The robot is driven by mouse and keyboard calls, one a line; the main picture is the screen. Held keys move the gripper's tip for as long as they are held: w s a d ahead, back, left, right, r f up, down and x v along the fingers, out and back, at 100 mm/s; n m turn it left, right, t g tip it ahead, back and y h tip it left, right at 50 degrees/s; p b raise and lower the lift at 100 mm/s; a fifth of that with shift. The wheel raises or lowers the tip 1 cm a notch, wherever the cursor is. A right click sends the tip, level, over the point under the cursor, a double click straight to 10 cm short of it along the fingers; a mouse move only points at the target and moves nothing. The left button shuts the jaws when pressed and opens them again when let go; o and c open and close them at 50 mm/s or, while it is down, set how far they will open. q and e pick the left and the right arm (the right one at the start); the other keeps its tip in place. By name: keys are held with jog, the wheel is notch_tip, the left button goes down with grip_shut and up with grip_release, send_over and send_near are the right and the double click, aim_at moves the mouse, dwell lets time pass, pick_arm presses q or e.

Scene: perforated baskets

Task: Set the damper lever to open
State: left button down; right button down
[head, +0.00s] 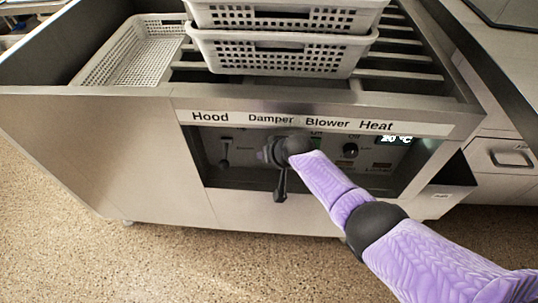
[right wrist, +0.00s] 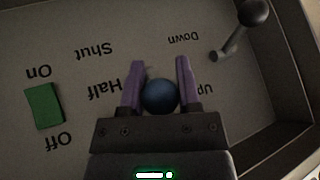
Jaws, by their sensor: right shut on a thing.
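The damper lever's blue ball knob (right wrist: 160,97) sits between the two purple fingers of my right gripper (right wrist: 162,72) in the right wrist view. The gripper is shut on it. The knob is beside the "Half" label, with "Shut" farther up in this upside-down view. An "Open" label does not show. In the head view my right gripper (head: 268,152) is at the recessed panel under the "Damper" label and hides the knob. My left gripper is not in view.
The hood lever (right wrist: 254,14) with "Up" and "Down" labels is close by; it also shows in the head view (head: 225,155). A green on/off switch (right wrist: 43,106) is on the other side. White baskets (head: 285,54) stand above the panel.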

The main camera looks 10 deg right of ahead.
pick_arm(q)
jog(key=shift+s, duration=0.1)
pick_arm(e)
jog(key=shift+r+g, duration=0.15)
jog(key=shift+g, duration=0.15)
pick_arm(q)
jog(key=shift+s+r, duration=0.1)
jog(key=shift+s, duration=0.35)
pick_arm(e)
jog(key=shift+w, duration=0.1)
jog(key=shift+c, duration=1.6)
grip_release()
jog(key=shift+r, duration=0.1)
jog(key=p+v, duration=0.4)
jog(key=shift+r+p, duration=0.1)
jog(key=shift+p, duration=0.2)
pick_arm(q)
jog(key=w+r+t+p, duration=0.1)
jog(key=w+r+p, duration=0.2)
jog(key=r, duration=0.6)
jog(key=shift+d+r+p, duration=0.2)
jog(key=shift+p, duration=0.95)
pick_arm(e)
jog(key=s+d+f, duration=0.1)
jog(key=s+d, duration=0.3)
jog(key=s, duration=0.6)
jog(key=shift+s+d, duration=0.2)
jog(key=shift+d, duration=0.2)
